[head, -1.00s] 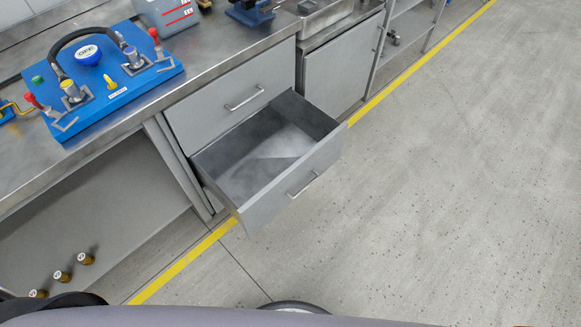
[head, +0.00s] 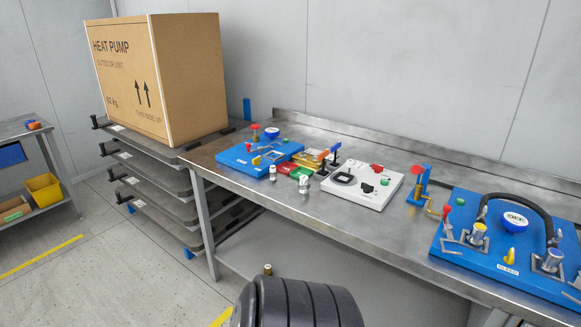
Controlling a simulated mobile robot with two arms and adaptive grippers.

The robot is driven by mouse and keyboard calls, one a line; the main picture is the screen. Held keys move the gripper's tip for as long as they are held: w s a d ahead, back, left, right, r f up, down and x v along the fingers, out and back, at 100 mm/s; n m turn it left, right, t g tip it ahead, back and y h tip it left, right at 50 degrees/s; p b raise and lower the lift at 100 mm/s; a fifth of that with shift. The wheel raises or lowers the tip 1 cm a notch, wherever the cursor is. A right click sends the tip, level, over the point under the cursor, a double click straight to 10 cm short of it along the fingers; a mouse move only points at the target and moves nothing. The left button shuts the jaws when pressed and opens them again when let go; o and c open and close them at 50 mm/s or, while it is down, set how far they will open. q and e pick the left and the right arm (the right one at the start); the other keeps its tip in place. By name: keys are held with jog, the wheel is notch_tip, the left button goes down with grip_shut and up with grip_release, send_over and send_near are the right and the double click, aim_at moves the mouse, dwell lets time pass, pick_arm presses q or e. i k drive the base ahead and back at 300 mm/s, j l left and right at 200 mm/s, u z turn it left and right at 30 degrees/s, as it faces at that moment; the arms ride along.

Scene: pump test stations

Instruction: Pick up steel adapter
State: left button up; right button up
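A small silver metal fitting (head: 303,186) stands upright on the steel bench, in front of the red and green blocks; it looks like a steel adapter. A second small fitting (head: 272,173), pale with a reddish top, stands to its left at the edge of the blue station. They are too small to tell which one is the steel adapter. Neither gripper shows; only a dark ribbed part of my own arm is at the bottom middle.
A blue station (head: 245,158), a white station (head: 372,187) and a blue pump board (head: 505,245) stand on the bench (head: 330,218). A large carton (head: 165,80) stands on stacked trolleys at left. A side table (head: 30,127) is far left. Floor at lower left is clear.

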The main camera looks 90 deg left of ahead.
aim_at(272, 173)
jog(key=u, duration=1.3)
jog(key=i+j+u, duration=0.15)
jog(key=j+u, duration=0.3)
jog(key=i+j+u, duration=0.2)
jog(key=j+u, duration=0.25)
jog(key=i+j+u, duration=0.2)
jog(key=u, duration=0.25)
